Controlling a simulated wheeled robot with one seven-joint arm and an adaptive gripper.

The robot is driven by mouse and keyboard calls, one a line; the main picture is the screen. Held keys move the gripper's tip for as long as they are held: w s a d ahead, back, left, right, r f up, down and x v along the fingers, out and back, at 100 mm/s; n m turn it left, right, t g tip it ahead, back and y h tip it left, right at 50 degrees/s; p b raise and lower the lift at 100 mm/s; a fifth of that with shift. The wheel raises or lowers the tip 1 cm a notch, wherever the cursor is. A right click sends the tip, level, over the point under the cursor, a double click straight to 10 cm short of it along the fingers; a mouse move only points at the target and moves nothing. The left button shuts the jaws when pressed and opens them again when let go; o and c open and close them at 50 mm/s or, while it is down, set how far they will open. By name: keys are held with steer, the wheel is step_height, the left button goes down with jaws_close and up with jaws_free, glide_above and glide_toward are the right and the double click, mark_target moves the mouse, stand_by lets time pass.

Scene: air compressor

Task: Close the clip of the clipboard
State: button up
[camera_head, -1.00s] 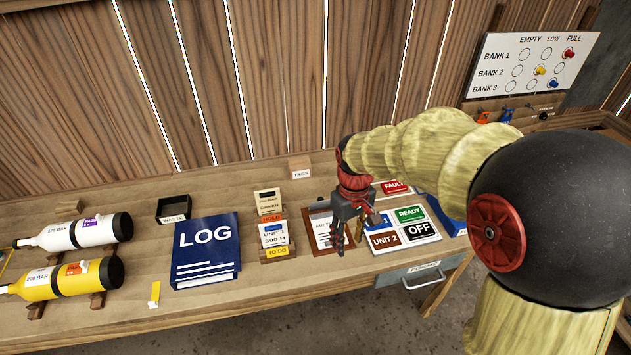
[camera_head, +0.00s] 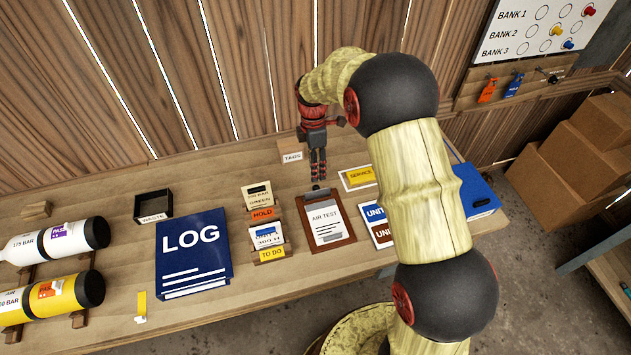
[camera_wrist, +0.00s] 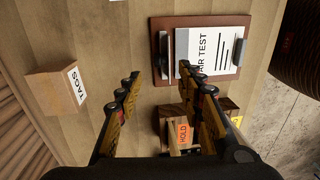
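The clipboard (camera_head: 347,238) is a brown board with a white AIR TEST sheet, lying on the bench; it also shows in the wrist view (camera_wrist: 196,77). A metal clip piece (camera_wrist: 168,52) lies across its top end. In the head view this end is partly hidden by my gripper, and I cannot tell how far the clip stands open. My gripper (camera_head: 318,179) points down just beyond the clipboard's top edge. In the wrist view my gripper (camera_wrist: 158,72) has its fingers apart with nothing between them.
The TAGS block (camera_head: 291,151) stands behind and left of my gripper. HOLD (camera_head: 262,213) and TO DO card holders stand left of the clipboard, with the LOG book (camera_head: 193,250) beyond.

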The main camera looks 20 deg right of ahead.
mark_target(316, 187)
steer(key=f, duration=0.2)
steer(key=f+b, duration=0.1)
steer(key=f, duration=0.2)
steer(key=s+f, duration=0.1)
steer(key=f, duration=0.1)
steer(key=shift+f+b, duration=0.3)
steer(key=shift+f, duration=0.05)
steer(key=c, duration=0.3)
jaws_close()
